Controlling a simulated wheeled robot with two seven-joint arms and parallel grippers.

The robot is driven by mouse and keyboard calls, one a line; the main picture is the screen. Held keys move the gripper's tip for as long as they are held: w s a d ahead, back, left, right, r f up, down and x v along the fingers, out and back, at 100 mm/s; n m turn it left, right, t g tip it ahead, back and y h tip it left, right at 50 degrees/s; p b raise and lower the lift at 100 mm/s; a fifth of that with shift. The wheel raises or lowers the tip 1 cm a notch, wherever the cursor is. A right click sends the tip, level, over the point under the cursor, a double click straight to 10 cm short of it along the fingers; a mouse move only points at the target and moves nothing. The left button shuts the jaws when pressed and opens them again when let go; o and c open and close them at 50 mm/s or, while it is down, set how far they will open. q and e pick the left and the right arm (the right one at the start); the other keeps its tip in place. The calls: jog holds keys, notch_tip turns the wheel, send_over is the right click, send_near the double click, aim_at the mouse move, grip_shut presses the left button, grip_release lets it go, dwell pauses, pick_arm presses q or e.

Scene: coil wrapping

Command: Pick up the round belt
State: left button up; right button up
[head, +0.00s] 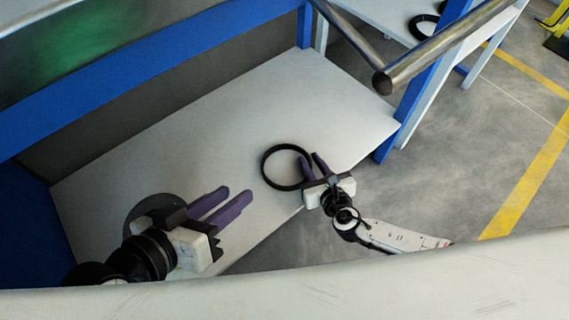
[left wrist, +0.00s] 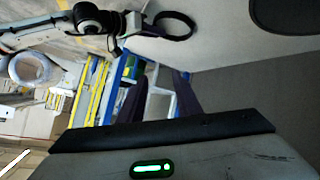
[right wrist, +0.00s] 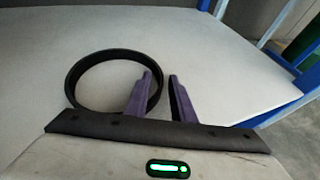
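The round belt is a black ring lying on the pale tabletop, left of my right gripper in the head view (head: 264,168). It also shows in the left wrist view (left wrist: 188,34) and the right wrist view (right wrist: 70,84). My right gripper (head: 310,158) is open at the belt's right rim. In the right wrist view its left finger overlaps the inside of the ring, and the right rim appears between the fingers (right wrist: 160,75); contact cannot be told. My left gripper (head: 238,191) is open and empty, left of and nearer than the belt.
The pale table (head: 230,110) has a blue frame (head: 130,72) behind it. A dark disc (head: 135,208) lies partly hidden behind my left gripper. A second table with another black ring (head: 413,28) and a metal bar (head: 440,47) are at upper right. The table middle is clear.

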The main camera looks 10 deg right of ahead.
jog(key=shift+s, duration=0.1)
grip_shut()
